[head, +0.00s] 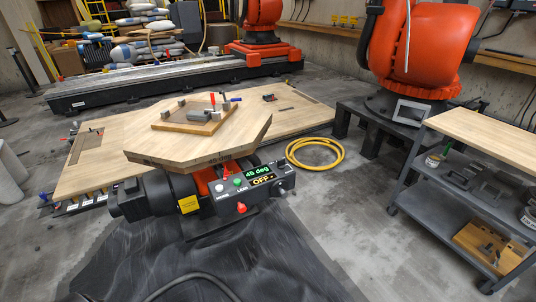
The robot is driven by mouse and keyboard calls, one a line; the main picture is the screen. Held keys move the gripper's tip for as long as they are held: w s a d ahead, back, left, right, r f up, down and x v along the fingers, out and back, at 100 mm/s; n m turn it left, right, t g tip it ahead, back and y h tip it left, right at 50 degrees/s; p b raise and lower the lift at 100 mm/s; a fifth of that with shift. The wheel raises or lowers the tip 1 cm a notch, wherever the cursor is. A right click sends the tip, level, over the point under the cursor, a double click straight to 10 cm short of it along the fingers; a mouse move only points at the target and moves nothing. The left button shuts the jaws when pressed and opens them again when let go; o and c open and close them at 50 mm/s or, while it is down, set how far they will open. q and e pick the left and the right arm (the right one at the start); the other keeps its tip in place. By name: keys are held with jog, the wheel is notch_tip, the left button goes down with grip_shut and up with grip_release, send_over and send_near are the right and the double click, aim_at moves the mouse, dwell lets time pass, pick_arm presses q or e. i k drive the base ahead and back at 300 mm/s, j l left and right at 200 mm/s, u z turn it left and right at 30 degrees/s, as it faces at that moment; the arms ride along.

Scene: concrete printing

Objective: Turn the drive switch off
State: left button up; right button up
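A dark grey control box (256,203) sits on the side of a tilting table unit at the middle of the head view. Its upper screen (257,171) reads "45 deg" in green, and its lower screen (262,181) reads "OFF" in yellow. The box has a red button (226,172), a white button (219,187), a green button (238,182), a red knob (241,207) on its front and a dark switch-like part (282,191) at its right end. I cannot tell which control is the drive switch. Neither of my grippers is in view.
An octagonal wooden top (205,140) carries a board with small tools above the box. A coiled yellow hose (315,153) lies to the right. A shelved cart (470,180) stands at far right. The floor between box and cart is clear; black sheeting (190,265) lies in front.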

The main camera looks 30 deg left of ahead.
aim_at(280, 162)
jog(key=j+z, duration=0.2)
jog(key=j, duration=0.25)
jog(key=j+z, duration=0.2)
jog(key=j, duration=0.25)
jog(key=j+z, duration=0.2)
jog(key=j, duration=0.25)
jog(key=k+j+z, duration=0.2)
jog(key=j, duration=0.25)
jog(key=j+z, duration=0.2)
jog(key=j, duration=0.2)
jog(key=k+j+z, duration=0.2)
jog(key=j, duration=0.2)
